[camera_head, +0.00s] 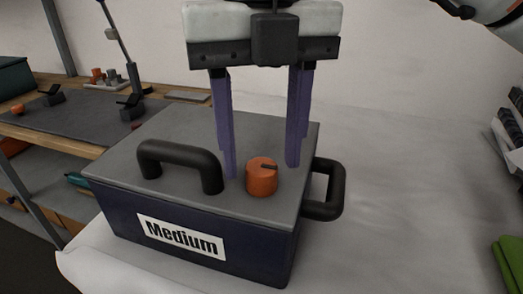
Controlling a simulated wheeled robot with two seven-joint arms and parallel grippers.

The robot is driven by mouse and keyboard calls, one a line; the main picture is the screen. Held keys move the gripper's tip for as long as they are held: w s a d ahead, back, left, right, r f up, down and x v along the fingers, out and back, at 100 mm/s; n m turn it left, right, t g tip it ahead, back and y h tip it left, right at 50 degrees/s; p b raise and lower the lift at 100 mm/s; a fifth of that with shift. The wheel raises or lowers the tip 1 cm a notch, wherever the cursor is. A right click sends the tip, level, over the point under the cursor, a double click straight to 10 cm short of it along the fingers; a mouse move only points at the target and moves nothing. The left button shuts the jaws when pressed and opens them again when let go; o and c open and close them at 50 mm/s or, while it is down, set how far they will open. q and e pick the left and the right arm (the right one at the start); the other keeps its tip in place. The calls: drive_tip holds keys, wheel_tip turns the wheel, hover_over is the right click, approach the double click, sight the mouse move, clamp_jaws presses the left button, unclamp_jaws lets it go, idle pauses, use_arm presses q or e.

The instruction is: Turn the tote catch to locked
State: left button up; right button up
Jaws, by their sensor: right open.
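A dark blue tote (268,253) with a grey lid stands on a white-covered surface. Its front label (181,237) reads "Medium". The tote catch (262,179) is an orange round knob with a dark mark on its top, at the lid's front right. My right gripper (262,172) points down with its two purple fingers wide apart. In the picture one finger is left of the knob and the other right of it, and both look clear of it. How far the fingertips are above the lid is hard to tell. My left gripper is not in view.
A black handle (180,163) rises from the lid, close to the left finger. Another black handle (333,192) sticks out at the tote's right side. A wooden workbench (60,135) with small items stands at left. A green item (509,262) lies at far right. The white surface (400,200) between is clear.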

sight(261, 167)
wheel_tip(261, 167, up, 9)
drive_tip(key=p, duration=0.1)
drive_tip(key=shift+p, duration=0.4)
drive_tip(key=shift+s, duration=0.15)
